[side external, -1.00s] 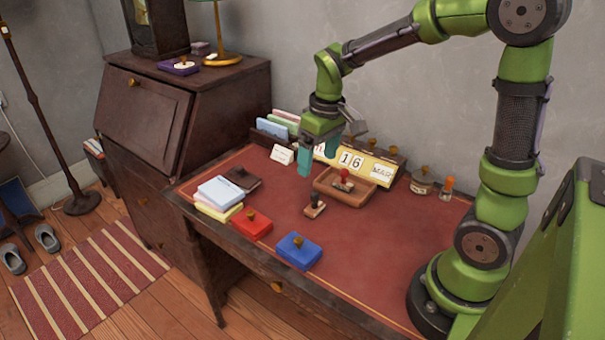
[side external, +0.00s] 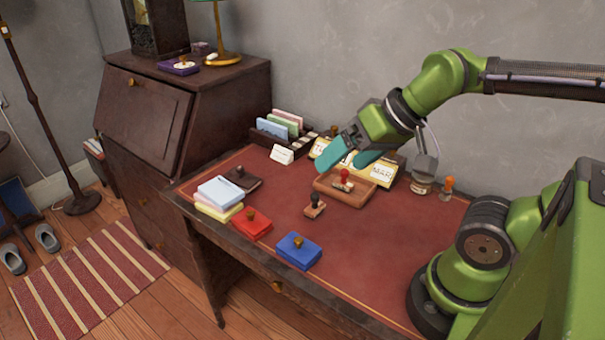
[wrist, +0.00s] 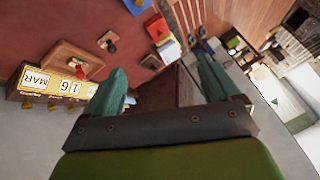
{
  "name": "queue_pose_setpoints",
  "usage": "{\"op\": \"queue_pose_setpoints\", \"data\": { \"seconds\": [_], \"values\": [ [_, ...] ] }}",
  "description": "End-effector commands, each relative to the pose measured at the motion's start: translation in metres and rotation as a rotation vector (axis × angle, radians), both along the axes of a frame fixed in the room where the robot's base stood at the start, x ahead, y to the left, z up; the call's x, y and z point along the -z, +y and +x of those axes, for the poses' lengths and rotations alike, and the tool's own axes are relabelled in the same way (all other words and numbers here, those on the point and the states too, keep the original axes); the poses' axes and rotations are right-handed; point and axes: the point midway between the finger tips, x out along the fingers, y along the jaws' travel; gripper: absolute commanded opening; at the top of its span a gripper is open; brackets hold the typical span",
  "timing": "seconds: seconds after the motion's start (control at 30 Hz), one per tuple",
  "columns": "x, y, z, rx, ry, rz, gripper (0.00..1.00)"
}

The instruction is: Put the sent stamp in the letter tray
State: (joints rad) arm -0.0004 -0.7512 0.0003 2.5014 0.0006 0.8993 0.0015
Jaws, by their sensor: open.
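A shallow wooden tray (side external: 332,193), which looks like the letter tray, sits on the red desktop with a red-handled stamp (side external: 343,181) in it. An orange-handled stamp (side external: 446,188) stands at the right back. I cannot read which one is the sent stamp. My gripper (side external: 347,160) is open and empty, tilted with its fingers toward the left, above and behind the tray. In the wrist view the tray (wrist: 62,54) and black stamp (wrist: 108,42) lie left of the fingers.
A calendar block (side external: 381,171) stands behind the tray, below my gripper. A letter rack (side external: 275,130) and white card (side external: 282,154) are at the back left. Red (side external: 251,225) and blue (side external: 298,253) pads and stacked paper (side external: 220,191) lie at the front left. The right-front desktop is clear.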

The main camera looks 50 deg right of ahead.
Motion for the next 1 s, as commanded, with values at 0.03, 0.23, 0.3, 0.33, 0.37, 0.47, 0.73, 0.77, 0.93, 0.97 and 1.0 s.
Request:
{"op": "queue_pose_setpoints", "data": {
  "seconds": [0.03,0.23,0.3,0.33,0.37,0.47,0.73,0.77,0.93,0.97,1.0],
  "values": [
    [0.0,0.0,0.0,0.0,0.0,0.0,0.89],
    [0.013,-0.005,0.009,0.018,0.071,0.0,0.89],
    [0.019,-0.011,0.021,0.029,0.124,-0.007,0.89],
    [0.022,-0.015,0.027,0.03,0.151,-0.014,0.89],
    [0.025,-0.019,0.034,0.027,0.181,-0.024,0.89],
    [0.036,-0.034,0.058,-0.002,0.279,-0.067,0.89],
    [0.074,-0.082,0.113,-0.158,0.519,-0.196,0.89],
    [0.077,-0.086,0.117,-0.179,0.539,-0.209,0.89],
    [0.074,-0.103,0.134,-0.302,0.585,-0.279,0.89],
    [0.073,-0.103,0.133,-0.317,0.586,-0.285,0.89],
    [0.075,-0.103,0.131,-0.333,0.593,-0.286,0.89]
  ]
}}
